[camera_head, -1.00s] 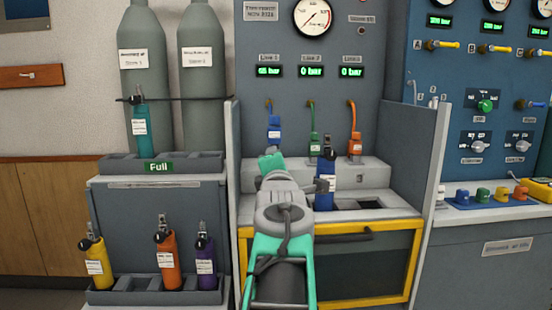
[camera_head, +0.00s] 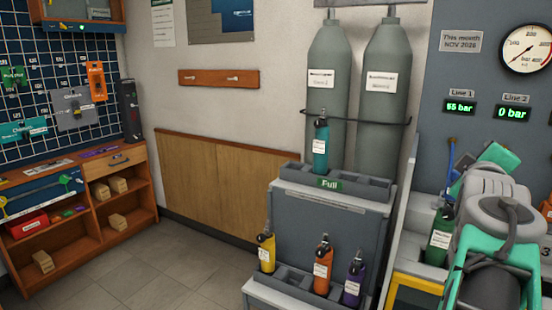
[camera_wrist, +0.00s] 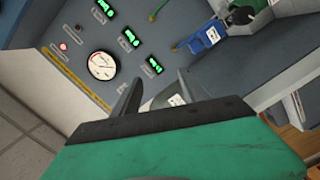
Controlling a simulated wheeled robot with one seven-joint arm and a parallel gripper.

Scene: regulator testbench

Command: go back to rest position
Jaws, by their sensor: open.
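My gripper shows in the wrist view with two dark fingers (camera_wrist: 157,96) apart and nothing between them. In the head view my teal and grey arm is at the right edge, in front of the test bench (camera_head: 402,250), and hides the fingertips. A green bottle (camera_head: 440,236) stands upright in the bench, just left of my arm. The wrist view shows the bench panel with a round gauge (camera_wrist: 102,65) and lit displays, tilted. A blue labelled part (camera_wrist: 200,40) is beyond the fingers, apart from them.
A rack (camera_head: 330,235) left of the bench holds a teal bottle (camera_head: 320,145) above, and yellow (camera_head: 266,252), orange (camera_head: 323,270) and purple (camera_head: 353,283) bottles below. Two grey cylinders stand behind. A wooden shelf unit (camera_head: 120,225) is far left. Grey floor (camera_head: 165,275) is clear between.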

